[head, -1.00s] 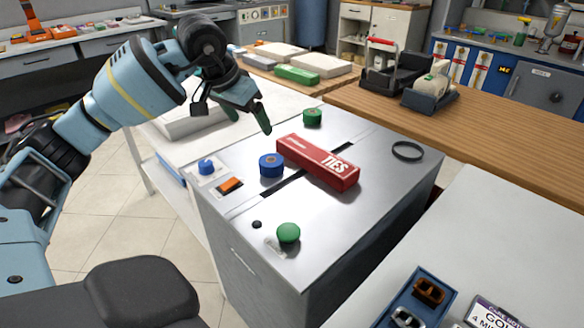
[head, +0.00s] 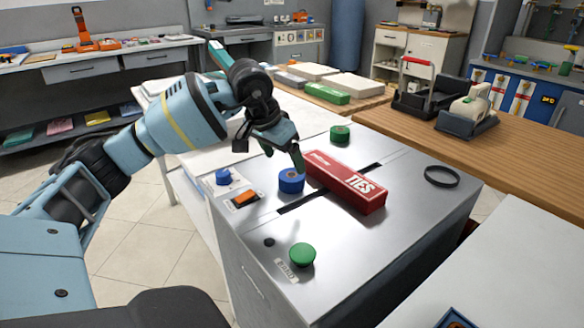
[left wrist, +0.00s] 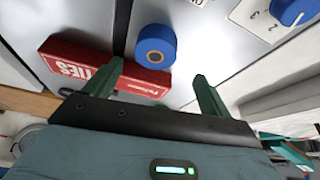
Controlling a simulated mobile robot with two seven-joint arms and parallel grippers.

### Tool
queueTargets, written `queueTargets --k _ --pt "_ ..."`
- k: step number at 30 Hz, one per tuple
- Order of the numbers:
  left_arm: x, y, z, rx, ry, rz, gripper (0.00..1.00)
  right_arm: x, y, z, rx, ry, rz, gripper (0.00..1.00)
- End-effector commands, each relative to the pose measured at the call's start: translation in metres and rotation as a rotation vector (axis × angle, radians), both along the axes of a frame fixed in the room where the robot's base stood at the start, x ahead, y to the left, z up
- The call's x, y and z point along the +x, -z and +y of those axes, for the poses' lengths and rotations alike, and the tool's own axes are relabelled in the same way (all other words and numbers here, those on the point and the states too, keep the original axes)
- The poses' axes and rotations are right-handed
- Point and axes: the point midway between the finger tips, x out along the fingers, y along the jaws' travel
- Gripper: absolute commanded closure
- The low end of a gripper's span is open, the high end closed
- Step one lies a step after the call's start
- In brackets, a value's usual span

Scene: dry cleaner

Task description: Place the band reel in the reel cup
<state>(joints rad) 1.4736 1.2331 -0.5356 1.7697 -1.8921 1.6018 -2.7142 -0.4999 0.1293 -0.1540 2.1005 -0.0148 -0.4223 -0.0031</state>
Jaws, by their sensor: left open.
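A blue reel (head: 291,181) with a tan centre sits on the grey metal cabinet top, beside the red TIES box (head: 345,182). It also shows in the left wrist view (left wrist: 155,46). A similar green reel (head: 340,134) sits behind the box. I cannot tell which of these is the band reel. A black ring (head: 441,176) lies at the right of the top; it may be the rim of the reel cup. My left gripper (head: 284,154) is open and empty above and behind the blue reel; its fingers also show in the left wrist view (left wrist: 158,78). My right gripper is out of view.
A dark slot (head: 290,206) runs under the box. A green button (head: 302,254), a blue knob (head: 223,176) and an orange switch (head: 245,198) sit on the cabinet top. A wooden counter (head: 470,131) stands behind it; a white surface lies at right.

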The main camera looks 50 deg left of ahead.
Motion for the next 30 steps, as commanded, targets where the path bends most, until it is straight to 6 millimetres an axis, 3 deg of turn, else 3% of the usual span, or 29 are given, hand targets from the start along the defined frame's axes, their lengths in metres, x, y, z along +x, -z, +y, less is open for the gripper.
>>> queueTargets --k 12,21,30 --pt "0.014 0.045 -0.007 -0.001 0.001 0.003 0.17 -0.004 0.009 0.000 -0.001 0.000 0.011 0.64" --pt "0.016 0.049 -0.007 0.000 0.001 0.001 0.19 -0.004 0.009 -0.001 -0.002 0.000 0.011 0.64" --pt "0.016 0.049 -0.007 0.000 0.001 0.001 0.58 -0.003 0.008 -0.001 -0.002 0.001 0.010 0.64"
